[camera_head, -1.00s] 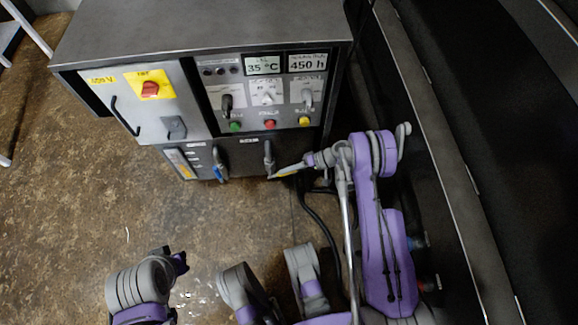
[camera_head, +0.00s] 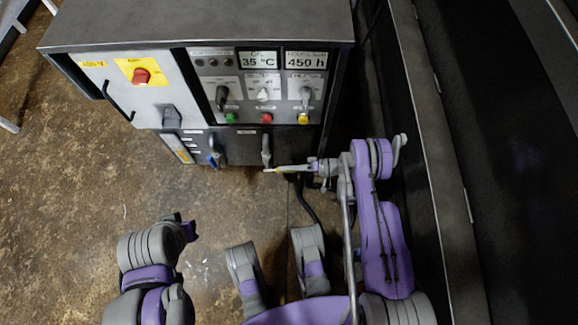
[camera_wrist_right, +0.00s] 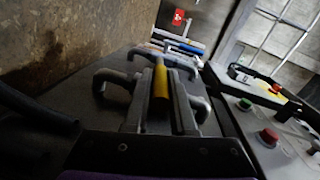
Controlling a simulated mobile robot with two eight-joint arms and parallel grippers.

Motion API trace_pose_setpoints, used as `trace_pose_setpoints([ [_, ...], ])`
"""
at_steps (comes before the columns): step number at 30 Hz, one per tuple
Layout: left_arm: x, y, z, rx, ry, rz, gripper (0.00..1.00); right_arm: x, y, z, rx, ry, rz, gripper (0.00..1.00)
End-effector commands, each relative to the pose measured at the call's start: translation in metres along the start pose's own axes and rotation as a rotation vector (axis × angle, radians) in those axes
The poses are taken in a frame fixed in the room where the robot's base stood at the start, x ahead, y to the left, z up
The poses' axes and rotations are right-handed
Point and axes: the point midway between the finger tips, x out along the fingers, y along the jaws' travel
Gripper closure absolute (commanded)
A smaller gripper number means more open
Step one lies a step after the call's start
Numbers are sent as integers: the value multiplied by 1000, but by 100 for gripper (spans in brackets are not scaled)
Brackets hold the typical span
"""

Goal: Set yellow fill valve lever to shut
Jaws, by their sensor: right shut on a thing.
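The yellow lever (camera_wrist_right: 161,84) lies between the two grey fingers of my right gripper (camera_wrist_right: 160,75) in the right wrist view, and they are shut on it. In the head view my right gripper (camera_head: 283,169) is at the lower front of the cabinet, just right of a grey upright handle (camera_head: 266,151). Only a small sliver of yellow shows there, so the lever's exact angle is hard to read. My left arm is at the lower left; a purple and grey end part (camera_head: 187,229) shows, but its jaws cannot be made out.
The grey control cabinet (camera_head: 200,32) carries a red knob (camera_head: 141,76), displays and coloured buttons. A dark cable runs down below my right gripper. A dark wall edge is close on the right. Floor at left is clear.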

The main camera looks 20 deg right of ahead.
Motion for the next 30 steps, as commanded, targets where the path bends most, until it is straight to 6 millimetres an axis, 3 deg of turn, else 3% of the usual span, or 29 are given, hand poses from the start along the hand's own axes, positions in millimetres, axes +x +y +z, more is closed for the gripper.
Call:
trace_pose_setpoints([
  [11,0,0,0,0,0,0,100,1,0,0,0,4,-3,100],
  [12,0,0,0,0,0,0,100,1,0,0,0,4,-3,73],
  [17,0,0,0,0,0,0,100,1,0,0,0,3,-3,47],
  [26,0,0,0,0,0,0,100,0,-2,0,0,2,-3,47],
  [30,-4,0,-1,0,-1,0,100,-2,-16,-3,0,2,-3,47],
])
